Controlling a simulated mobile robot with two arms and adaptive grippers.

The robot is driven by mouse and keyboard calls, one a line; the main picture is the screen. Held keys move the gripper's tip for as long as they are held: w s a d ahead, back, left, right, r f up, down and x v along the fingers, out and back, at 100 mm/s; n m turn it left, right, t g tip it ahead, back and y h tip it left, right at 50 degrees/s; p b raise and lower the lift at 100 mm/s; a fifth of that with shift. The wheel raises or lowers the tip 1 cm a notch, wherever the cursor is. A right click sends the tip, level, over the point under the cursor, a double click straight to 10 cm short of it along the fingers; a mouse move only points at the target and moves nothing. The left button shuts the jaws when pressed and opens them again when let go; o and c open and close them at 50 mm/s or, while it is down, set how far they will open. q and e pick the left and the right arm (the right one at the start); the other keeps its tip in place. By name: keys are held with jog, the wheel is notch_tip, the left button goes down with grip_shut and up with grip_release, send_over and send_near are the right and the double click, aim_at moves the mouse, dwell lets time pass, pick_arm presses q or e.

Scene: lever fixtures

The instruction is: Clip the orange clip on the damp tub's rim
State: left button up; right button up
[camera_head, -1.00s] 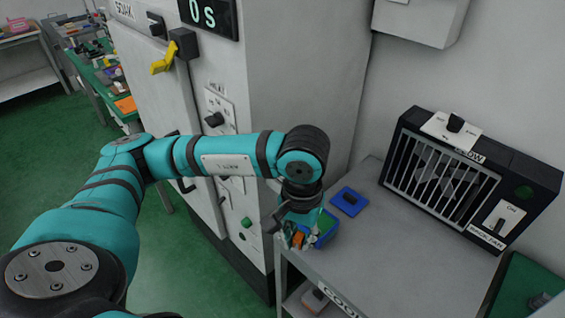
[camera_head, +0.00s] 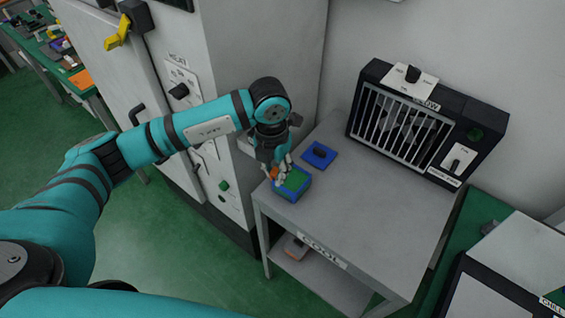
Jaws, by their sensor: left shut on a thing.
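A small blue tub (camera_head: 294,192) with a green inside stands at the near left corner of the grey table. My left gripper (camera_head: 279,174) points down at the tub's left back edge. It is shut on the small orange clip (camera_head: 273,172), of which only a little shows beside the fingers. The clip is at or just over the rim; I cannot tell whether it touches or grips it. My right gripper is not in view.
The grey table (camera_head: 365,220), labelled COOL, is mostly clear. A blue pad with a black knob (camera_head: 319,154) lies behind the tub. A black fan box (camera_head: 425,125) stands at the back right. A tall grey cabinet (camera_head: 260,50) rises close behind my left arm.

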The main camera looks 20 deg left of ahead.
pick_arm(q)
jog(key=w+n, duration=0.1)
jog(key=n, duration=0.4)
jog(key=w+f+n+p, duration=0.1)
jog(key=n, duration=0.4)
jog(key=w+d+f+n+p, duration=0.1)
jog(key=n, duration=0.4)
jog(key=shift+w+f+n, duration=0.1)
jog(key=shift+f+n, duration=0.1)
jog(key=shift+n, duration=0.2)
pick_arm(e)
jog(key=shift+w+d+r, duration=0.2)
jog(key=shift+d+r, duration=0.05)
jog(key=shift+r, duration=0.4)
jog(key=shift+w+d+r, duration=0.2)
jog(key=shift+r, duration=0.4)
pick_arm(q)
jog(key=shift+a, duration=0.1)
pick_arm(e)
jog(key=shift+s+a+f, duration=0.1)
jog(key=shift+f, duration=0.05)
pick_arm(q)
jog(key=shift+f+b, duration=0.7)
jog(key=shift+f, duration=0.1)
jog(key=shift+f+b, duration=0.55)
jog(key=shift+f, duration=0.2)
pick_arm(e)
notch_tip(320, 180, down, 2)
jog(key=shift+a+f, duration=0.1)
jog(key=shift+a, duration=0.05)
